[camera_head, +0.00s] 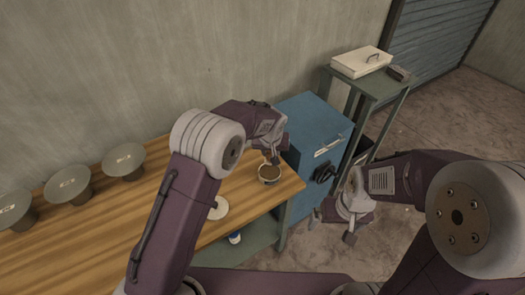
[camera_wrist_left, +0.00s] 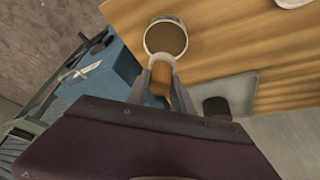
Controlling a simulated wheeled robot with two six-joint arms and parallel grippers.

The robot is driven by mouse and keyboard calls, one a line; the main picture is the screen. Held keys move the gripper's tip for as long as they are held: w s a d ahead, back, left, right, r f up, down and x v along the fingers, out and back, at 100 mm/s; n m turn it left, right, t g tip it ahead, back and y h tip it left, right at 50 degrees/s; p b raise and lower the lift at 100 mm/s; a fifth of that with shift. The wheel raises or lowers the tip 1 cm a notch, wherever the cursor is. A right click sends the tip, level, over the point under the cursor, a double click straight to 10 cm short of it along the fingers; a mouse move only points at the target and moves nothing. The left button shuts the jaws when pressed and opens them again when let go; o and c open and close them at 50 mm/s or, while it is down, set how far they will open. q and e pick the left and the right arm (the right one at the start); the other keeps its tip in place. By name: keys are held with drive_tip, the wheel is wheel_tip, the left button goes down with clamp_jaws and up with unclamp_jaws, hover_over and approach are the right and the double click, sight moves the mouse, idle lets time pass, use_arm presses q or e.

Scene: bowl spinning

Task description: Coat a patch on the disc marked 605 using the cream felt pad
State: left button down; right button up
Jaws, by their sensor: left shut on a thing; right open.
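Several grey-green discs on stands, including a left one (camera_head: 14,204), a middle one (camera_head: 67,183) and a right one (camera_head: 124,159), stand along the wall side of the wooden table. Their marks are too small to read. My left gripper (camera_wrist_left: 159,84) is shut on a brown handle (camera_wrist_left: 160,76). A pale-rimmed round cup with brown inside (camera_wrist_left: 166,38) lies just beyond the handle; I cannot tell whether they are joined. The cup also shows in the head view (camera_head: 269,173), below the gripper. A cream round pad (camera_head: 218,208) lies on the table. My right gripper (camera_head: 350,229) is open and empty.
A blue cabinet (camera_head: 306,115) stands past the table's right end, beside a green stand with a pale lidded box (camera_head: 361,62). A small blue-and-white container (camera_head: 234,238) sits below the tabletop. The table between the discs and the cream pad looks clear.

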sight(270, 163)
use_arm(q)
drive_tip(key=shift+w+a+f, duration=0.1)
drive_tip(key=shift+w+f, duration=0.1)
drive_tip(key=shift+f, duration=0.15)
drive_tip(key=shift+s+f+b, duration=0.25)
drive_tip(key=shift+f+b, duration=0.3)
drive_tip(key=shift+b, duration=0.15)
drive_tip(key=f+b, duration=0.3)
drive_tip(key=f, duration=0.1)
drive_tip(key=shift+w+f, duration=0.1)
drive_tip(key=shift+w, duration=0.1)
drive_tip(key=shift+f, duration=0.15)
drive_tip(key=shift+s, duration=0.1)
use_arm(e)
wheel_tip(270, 163, down, 5)
drive_tip(key=shift+w+r, duration=0.1)
drive_tip(key=shift+r, duration=0.05)
use_arm(q)
drive_tip(key=shift+f+b, duration=0.5)
drive_tip(key=shift+b, duration=0.05)
use_arm(e)
drive_tip(key=shift+f, duration=0.4)
use_arm(q)
drive_tip(key=shift+r, duration=0.15)
use_arm(e)
drive_tip(key=shift+r, duration=0.1)
